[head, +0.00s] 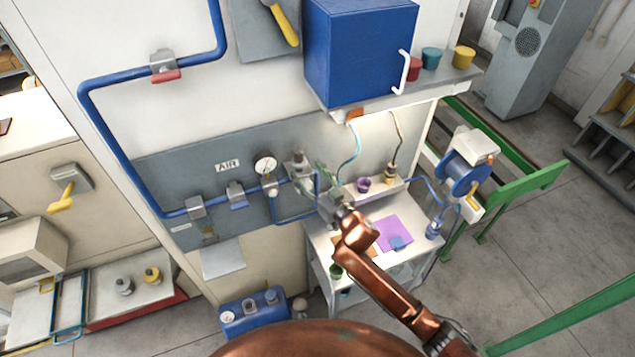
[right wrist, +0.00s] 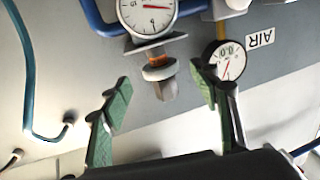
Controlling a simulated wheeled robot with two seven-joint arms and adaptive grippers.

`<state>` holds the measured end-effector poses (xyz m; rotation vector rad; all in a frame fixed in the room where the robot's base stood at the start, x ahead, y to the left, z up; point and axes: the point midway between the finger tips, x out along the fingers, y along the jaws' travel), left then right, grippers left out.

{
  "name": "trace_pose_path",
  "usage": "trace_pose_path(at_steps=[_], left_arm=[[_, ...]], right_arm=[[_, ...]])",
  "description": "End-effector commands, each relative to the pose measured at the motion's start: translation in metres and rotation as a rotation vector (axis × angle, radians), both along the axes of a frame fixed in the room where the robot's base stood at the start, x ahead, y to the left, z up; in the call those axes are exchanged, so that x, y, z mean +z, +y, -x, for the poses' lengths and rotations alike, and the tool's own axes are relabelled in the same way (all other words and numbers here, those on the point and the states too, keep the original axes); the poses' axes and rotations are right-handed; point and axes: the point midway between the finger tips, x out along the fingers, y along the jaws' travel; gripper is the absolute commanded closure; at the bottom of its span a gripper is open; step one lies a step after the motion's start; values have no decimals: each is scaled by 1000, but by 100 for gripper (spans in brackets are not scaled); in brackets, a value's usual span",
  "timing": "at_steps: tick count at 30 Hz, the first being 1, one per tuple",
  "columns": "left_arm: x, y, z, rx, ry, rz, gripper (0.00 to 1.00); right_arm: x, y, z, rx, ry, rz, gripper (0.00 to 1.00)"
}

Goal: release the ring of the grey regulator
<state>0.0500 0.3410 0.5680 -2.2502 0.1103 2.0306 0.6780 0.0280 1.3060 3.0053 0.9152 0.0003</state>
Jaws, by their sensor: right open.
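The grey regulator (head: 298,167) is on the wall panel, right of the round gauge, in the head view. My right gripper (head: 322,183) has green fingers and is just right of the regulator. In the right wrist view the open fingers (right wrist: 160,84) stand on either side of the knob and ring, with visible gaps. I cannot tell the exact depth between fingertips and ring. My left gripper is not in view.
A second gauge (head: 265,165) hangs close to my right finger's side in the wrist view. Blue pipe (head: 130,165) runs along the wall. A blue cabinet (head: 358,55) hangs above. A white table (head: 395,205) with a purple mat stands below right.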

Motion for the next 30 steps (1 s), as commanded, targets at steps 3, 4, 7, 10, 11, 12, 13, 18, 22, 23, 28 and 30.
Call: trace_pose_path(at_steps=[3,4,7,10,11,12,13,18,22,23,28,30], left_arm=[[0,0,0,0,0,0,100],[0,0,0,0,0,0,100],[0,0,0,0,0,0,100],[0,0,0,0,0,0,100],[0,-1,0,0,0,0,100],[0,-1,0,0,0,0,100],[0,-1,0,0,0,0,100],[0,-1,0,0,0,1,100],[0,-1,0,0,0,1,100],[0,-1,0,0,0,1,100],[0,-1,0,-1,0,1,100],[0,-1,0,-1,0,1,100]], right_arm=[[-1,-14,21,0,1,-2,44],[0,-17,25,0,1,-1,44],[0,-25,36,0,1,-1,44],[0,-30,44,0,0,-1,44],[0,-31,45,0,0,-1,44],[0,-32,47,0,0,-1,44],[1,-32,47,0,-1,-2,44],[1,-33,48,0,-2,-1,44],[1,-33,48,0,-2,-1,44],[1,-32,48,0,-2,-1,44],[1,-33,48,-1,-1,-1,44],[-3,-37,48,-13,9,0,44]])
